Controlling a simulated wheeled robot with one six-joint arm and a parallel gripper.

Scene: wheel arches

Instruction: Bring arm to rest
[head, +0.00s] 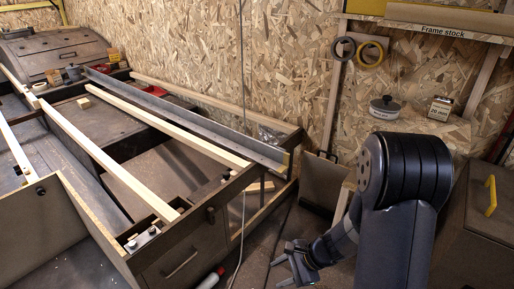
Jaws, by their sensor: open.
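My arm stands at the lower right of the head view, its thick dark links bent down toward the floor. My gripper (291,262) hangs low at the bottom middle, to the right of the workbench. Its fingers are apart with nothing seen between them. It is clear of the bench (175,235) and touches nothing that I can see.
Wooden strips (110,167) and a long grey metal bar (185,116) lie across the bench frame. A thin cable (243,205) hangs left of my gripper. A round pot (384,107) and a small box (440,108) stand on a chipboard ledge. A cabinet with a yellow handle (491,197) is at right.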

